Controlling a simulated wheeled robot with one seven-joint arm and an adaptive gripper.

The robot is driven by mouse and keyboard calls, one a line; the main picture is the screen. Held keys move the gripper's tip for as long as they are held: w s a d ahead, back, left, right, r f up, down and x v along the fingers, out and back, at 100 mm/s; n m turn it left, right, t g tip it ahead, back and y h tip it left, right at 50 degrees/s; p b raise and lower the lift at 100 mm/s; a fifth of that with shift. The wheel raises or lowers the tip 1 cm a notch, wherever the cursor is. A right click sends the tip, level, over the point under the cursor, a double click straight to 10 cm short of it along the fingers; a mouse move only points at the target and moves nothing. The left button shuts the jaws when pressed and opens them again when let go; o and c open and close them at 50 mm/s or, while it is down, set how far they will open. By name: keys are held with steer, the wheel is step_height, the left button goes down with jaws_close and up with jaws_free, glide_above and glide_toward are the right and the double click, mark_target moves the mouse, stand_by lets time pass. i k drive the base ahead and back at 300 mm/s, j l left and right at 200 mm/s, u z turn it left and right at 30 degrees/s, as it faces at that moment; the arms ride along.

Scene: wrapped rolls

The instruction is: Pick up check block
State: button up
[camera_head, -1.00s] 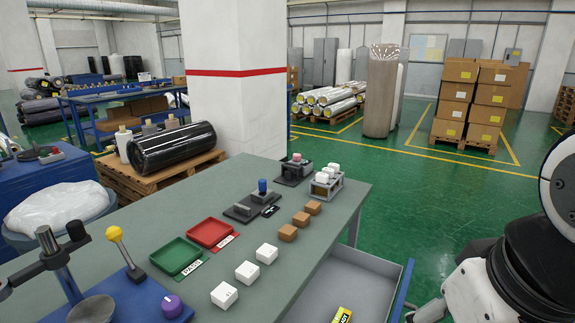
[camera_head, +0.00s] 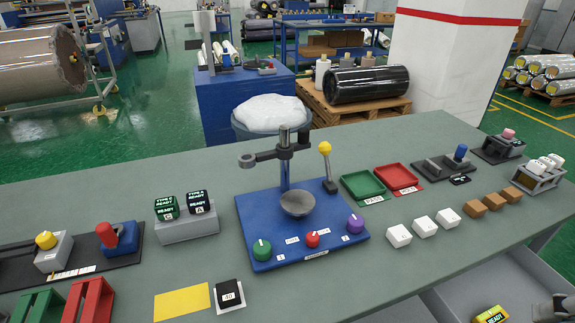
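No block in view is readably marked as the check block. A black-topped block (camera_head: 229,294) lies on a white card at the front of the bench. Three white blocks (camera_head: 424,227) stand in a row on the right half, followed by three brown blocks (camera_head: 494,201). A yellow block with a dark label (camera_head: 491,315) lies in the open drawer below the bench's front edge. A small dark part, probably of my arm or gripper (camera_head: 553,308), shows at the bottom right corner, apart from the bench-top blocks. Its fingers cannot be made out.
The grey bench (camera_head: 370,280) holds a blue press stand (camera_head: 350,250), a green tray (camera_head: 363,186), a red tray (camera_head: 398,178) and a holder with two READY blocks (camera_head: 188,229). A yellow card (camera_head: 182,302) lies in front. The open drawer (camera_head: 455,300) juts out at the right.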

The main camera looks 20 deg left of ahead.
mark_target(228, 293)
steer(key=i+j+u, duration=0.1)
steer(key=u, duration=1.3)
steer(key=k+u, duration=0.25)
steer(key=u, duration=0.3)
steer(key=k+j, duration=0.05)
